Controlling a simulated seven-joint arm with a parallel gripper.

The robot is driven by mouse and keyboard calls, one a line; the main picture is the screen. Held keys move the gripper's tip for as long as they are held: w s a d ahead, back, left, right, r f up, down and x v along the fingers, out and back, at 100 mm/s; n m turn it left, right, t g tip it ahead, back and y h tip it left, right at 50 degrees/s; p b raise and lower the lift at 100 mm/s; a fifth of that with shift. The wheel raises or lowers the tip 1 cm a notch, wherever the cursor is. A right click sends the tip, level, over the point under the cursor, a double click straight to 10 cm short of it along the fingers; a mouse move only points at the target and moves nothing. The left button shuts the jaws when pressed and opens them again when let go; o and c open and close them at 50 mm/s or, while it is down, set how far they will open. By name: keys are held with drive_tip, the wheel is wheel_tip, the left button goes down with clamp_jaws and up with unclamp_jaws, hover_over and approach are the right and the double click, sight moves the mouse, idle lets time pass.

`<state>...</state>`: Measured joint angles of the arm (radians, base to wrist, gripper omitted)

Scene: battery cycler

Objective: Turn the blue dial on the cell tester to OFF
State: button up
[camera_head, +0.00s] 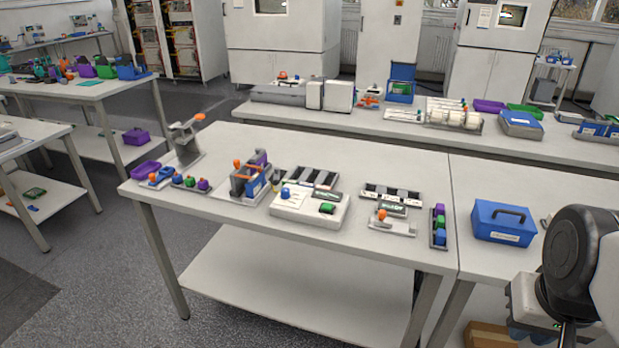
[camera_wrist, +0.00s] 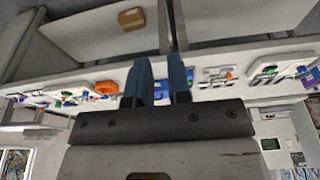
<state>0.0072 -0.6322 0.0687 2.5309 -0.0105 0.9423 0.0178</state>
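The cell tester (camera_head: 308,209) is a low white box near the front edge of the middle table in the head view. Its blue dial (camera_head: 285,192) stands on the left part of its top, and a green button (camera_head: 327,208) is at the right. The dial's pointer and any OFF mark are too small to read. My gripper (camera_wrist: 161,70) shows in the wrist view with its two dark fingers apart and nothing between them. My arm is at the far right of the head view, well away from the tester. I cannot pick out the dial in the wrist view.
A clamp fixture with orange and purple parts (camera_head: 248,179) stands close left of the tester. Racks of cells lie behind it (camera_head: 312,178) and to its right (camera_head: 392,195). A blue case (camera_head: 503,222) sits on the right table. Bare tabletop lies behind the racks.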

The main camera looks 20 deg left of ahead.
drive_tip(key=o, duration=0.5)
drive_tip(key=shift+w+a+r, duration=0.2)
drive_tip(key=shift+w, duration=0.3)
drive_tip(key=shift+c, duration=0.2)
drive_tip(key=shift+o, duration=1.1)
drive_tip(key=w+a+r, duration=0.2)
drive_tip(key=w+a, duration=0.1)
drive_tip(key=w, duration=0.4)
drive_tip(key=w+a+r, duration=0.2)
drive_tip(key=w+a, duration=0.2)
drive_tip(key=w, duration=0.3)
drive_tip(key=shift+w+n+g, duration=0.25)
drive_tip(key=shift+n+g, duration=0.05)
drive_tip(key=n+g, duration=0.2)
hover_over(285, 189)
drive_tip(key=f, duration=1.5)
drive_tip(key=shift+s+d+f, duration=0.1)
drive_tip(key=shift+d+f, duration=0.1)
drive_tip(key=shift+d, duration=0.05)
drive_tip(key=shift+a+f, duration=0.15)
drive_tip(key=shift+a, duration=0.1)
